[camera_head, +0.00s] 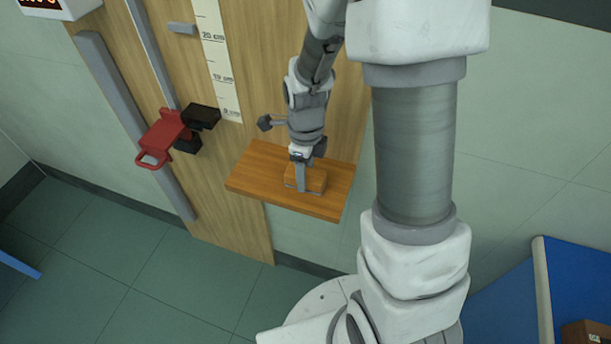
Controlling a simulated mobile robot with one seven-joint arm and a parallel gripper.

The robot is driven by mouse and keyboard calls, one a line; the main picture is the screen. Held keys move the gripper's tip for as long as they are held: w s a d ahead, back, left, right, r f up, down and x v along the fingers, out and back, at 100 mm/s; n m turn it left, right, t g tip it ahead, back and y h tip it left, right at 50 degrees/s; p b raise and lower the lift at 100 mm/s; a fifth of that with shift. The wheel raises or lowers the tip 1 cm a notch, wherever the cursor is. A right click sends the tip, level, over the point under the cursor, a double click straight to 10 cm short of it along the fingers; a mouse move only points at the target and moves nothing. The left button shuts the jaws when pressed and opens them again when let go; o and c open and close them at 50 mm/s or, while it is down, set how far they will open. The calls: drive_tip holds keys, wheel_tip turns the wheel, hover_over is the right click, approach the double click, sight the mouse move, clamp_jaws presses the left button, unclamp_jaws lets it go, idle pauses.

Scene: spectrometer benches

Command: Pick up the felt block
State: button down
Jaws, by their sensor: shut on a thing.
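The felt block (318,181) is a small brown-orange block at the wooden shelf (245,180), near the middle of the view. My gripper (302,184) points down and is shut on the block. One grey finger shows in front of the block and hides part of it; the other finger is hidden. The block appears to be at the shelf's surface, but I cannot tell whether it rests on it or is slightly raised.
A tall wooden panel (235,225) with a centimetre scale (219,62) stands behind the shelf. A red bracket with a handle (163,138) and a black part (202,117) sticks out at left. A blue surface (575,270) with a brown box (586,333) is at lower right.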

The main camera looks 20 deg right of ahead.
drive_tip(key=shift+r, duration=0.1)
drive_tip(key=shift+r, duration=0.55)
wheel_tip(320, 180, up, 3)
drive_tip(key=shift+w+r, duration=0.1)
drive_tip(key=s+r, duration=0.6)
drive_tip(key=s, duration=0.6)
drive_tip(key=shift+d+r, duration=0.25)
